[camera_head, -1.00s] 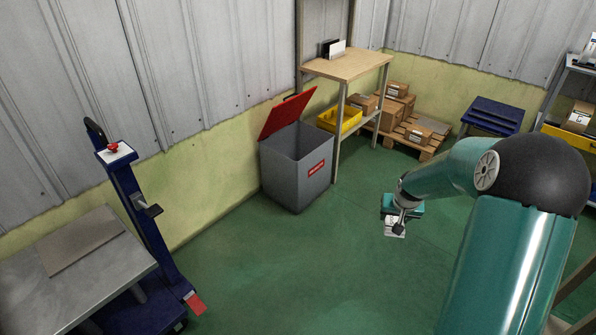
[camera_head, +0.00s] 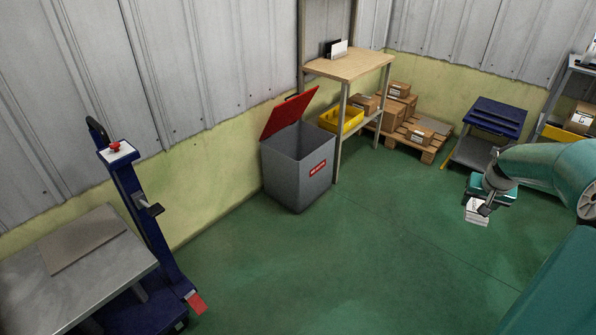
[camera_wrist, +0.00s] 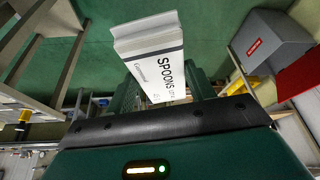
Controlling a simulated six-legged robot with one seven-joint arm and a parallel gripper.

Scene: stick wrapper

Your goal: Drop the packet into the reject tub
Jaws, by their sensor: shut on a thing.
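The packet is a white box marked "SPOONS" (camera_wrist: 155,58). It also shows in the head view (camera_head: 476,211), at the right. My gripper (camera_head: 487,207) is shut on the packet and holds it over the green floor. The reject tub (camera_head: 298,178) is a grey bin with a red label and a raised red lid, standing by the wall left of my gripper. It also shows in the wrist view (camera_wrist: 262,40) at the upper right. My gripper is well apart from the tub. The inside bottom of the tub is hidden.
A wooden bench (camera_head: 350,66) with a yellow bin (camera_head: 341,119) below stands right of the tub. Cartons on a pallet (camera_head: 428,154) are behind. A blue lift (camera_head: 150,235) with a grey table is at the left. The middle floor is clear.

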